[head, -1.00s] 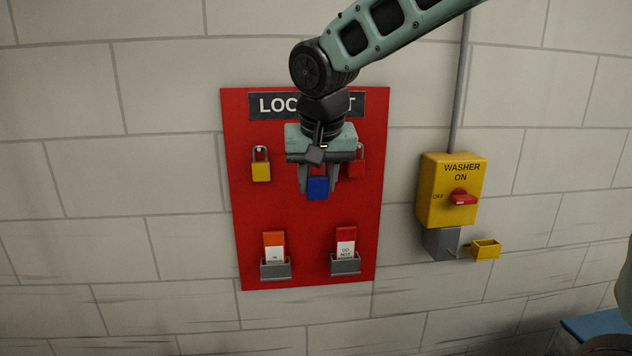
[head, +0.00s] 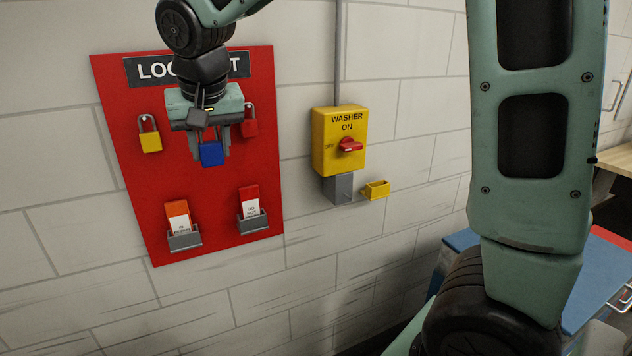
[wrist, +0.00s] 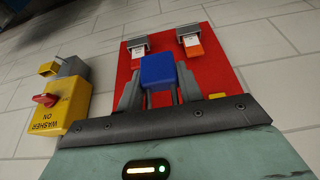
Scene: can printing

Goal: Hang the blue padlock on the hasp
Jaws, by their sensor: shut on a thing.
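The blue padlock (head: 211,154) is held in my gripper (head: 211,150), in front of the red lockout board. In the wrist view the blue padlock (wrist: 158,71) sits between the two grey fingers, and its shackle is hidden. The hasp is hard to make out. The yellow washer switch box (head: 339,141) with a red handle (head: 350,145) at OFF is on the wall right of the board, with a grey box (head: 338,189) below it. The switch box also shows at the left of the wrist view (wrist: 60,112).
The red board (head: 205,225) carries a yellow padlock (head: 150,140), a red padlock (head: 250,125) and two grey tag holders (head: 184,240). A small yellow open box (head: 377,189) is on the wall beside the grey box. A blue-topped cabinet (head: 460,240) stands lower right.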

